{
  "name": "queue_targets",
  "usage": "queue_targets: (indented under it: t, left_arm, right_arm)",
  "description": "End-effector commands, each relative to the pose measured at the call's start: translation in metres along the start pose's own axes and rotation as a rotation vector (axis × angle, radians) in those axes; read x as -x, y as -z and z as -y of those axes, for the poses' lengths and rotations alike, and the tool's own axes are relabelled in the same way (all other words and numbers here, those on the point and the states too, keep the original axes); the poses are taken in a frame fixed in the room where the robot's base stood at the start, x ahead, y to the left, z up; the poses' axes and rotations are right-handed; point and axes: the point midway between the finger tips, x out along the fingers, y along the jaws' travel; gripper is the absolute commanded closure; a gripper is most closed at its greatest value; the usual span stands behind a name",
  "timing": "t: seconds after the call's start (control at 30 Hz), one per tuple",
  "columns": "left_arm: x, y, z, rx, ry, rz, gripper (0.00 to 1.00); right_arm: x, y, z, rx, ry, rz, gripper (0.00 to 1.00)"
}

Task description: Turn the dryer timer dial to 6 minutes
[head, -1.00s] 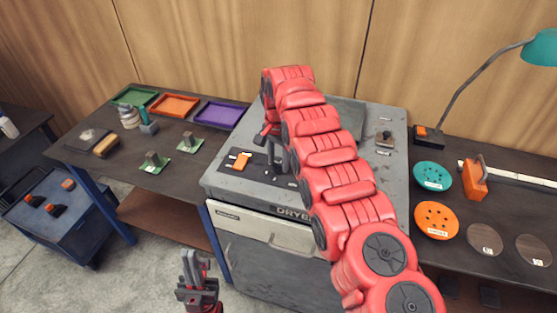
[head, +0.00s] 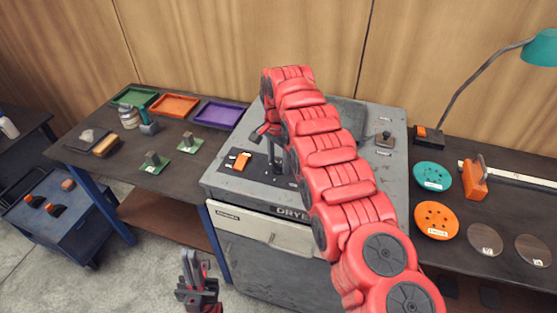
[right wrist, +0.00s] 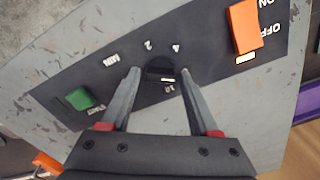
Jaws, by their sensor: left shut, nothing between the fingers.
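The dryer timer dial (right wrist: 160,68) is a dark round knob on the black panel in the right wrist view, with number labels around it. My right gripper (right wrist: 160,73) is open, with one finger on each side of the dial and a narrow gap at each side. In the head view my right gripper (head: 272,158) points down at the dryer's panel, and my red right arm hides much of the dryer top (head: 225,175). My left gripper (head: 192,265) is shut and empty, low in front of the dryer.
An orange switch (right wrist: 243,27) and a green start button (right wrist: 80,99) flank the dial on the panel. A bench with trays (head: 174,105) stands left of the dryer. Discs (head: 436,220) and a lamp (head: 490,75) are on the right bench.

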Motion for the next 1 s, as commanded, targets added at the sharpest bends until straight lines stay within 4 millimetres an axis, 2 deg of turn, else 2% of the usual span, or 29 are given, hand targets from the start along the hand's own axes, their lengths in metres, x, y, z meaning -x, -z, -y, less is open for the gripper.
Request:
queue_targets:
  t: [0.03, 0.07, 0.37, 0.53, 0.67, 1.0]
  left_arm:
    - [0.0, 0.0, 0.0, 0.0, 0.0, 0.0, 1.0]
    - [0.0, 0.0, 0.0, 0.0, 0.0, 0.0, 1.0]
    - [0.0, 0.0, 0.0, 0.0, 0.0, 0.0, 1.0]
    - [-0.006, 0.001, 0.0, 0.0, 0.0, 0.0, 1.0]
    - [-0.017, 0.003, 0.001, 0.0, 0.0, 0.0, 1.0]
    - [-0.086, 0.015, 0.004, 0.0, 0.0, 0.0, 1.0]
  right_arm:
    - [0.0, 0.0, 0.0, 0.0, 0.0, 0.0, 0.27]
    - [0.0, 0.0, 0.0, 0.0, 0.0, 0.0, 0.22]
    - [0.0, 0.0, 0.0, 0.001, -0.001, 0.001, 0.22]
    - [0.011, 0.0, 0.0, 0.0, 0.0, 0.0, 0.22]
    - [0.032, 0.001, 0.0, 0.0, 0.001, 0.0, 0.22]
    - [0.097, 0.0, -0.001, 0.0, -0.002, 0.001, 0.22]
